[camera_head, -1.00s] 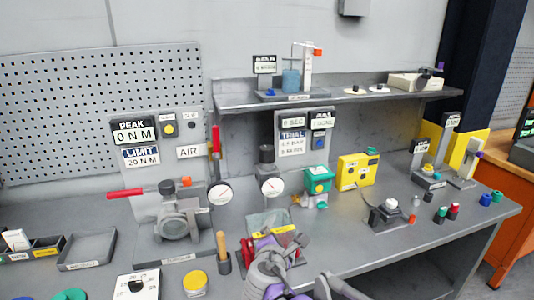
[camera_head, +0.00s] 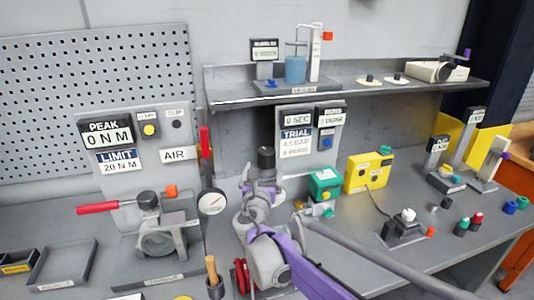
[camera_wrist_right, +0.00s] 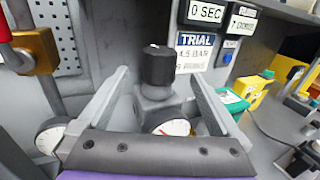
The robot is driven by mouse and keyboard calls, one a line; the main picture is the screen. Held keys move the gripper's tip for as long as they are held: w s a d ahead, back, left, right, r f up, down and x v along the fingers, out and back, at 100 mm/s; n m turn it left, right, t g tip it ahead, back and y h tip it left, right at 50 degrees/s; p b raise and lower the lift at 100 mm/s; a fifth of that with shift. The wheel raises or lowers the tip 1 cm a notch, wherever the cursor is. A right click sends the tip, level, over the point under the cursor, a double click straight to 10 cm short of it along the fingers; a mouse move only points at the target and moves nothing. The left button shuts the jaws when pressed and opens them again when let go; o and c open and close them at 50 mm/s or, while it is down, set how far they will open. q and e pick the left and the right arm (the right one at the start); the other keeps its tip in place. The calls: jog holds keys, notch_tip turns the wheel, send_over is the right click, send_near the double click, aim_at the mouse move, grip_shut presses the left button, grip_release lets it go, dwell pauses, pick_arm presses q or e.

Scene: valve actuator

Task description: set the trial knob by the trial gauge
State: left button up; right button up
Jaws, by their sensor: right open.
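The black trial knob (camera_head: 266,158) stands on a grey valve body below the TRIAL panel (camera_head: 297,141). In the right wrist view the knob (camera_wrist_right: 158,66) is upright between my open fingers, with a gap on each side. The trial gauge (camera_wrist_right: 174,128) is a white dial just below it, partly hidden by my gripper's palm; its exact reading is unclear. My right gripper (camera_head: 262,182) is open around the knob's stem area, apparently holding nothing. In the head view it covers most of the trial gauge. My left gripper is not in view.
A second gauge (camera_head: 211,202) and a red-handled air valve (camera_head: 205,143) stand to the left. A green box (camera_head: 324,184) and a yellow box (camera_head: 368,172) stand close on the right. The shelf edge (camera_head: 345,97) overhangs behind.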

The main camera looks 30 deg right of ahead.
aim_at(266, 155)
jog(key=p+x, duration=0.1)
jog(key=x, duration=0.7)
jog(key=shift+w+d, duration=0.2)
jog(key=shift+w, duration=0.1)
jog(key=c, duration=1.3)
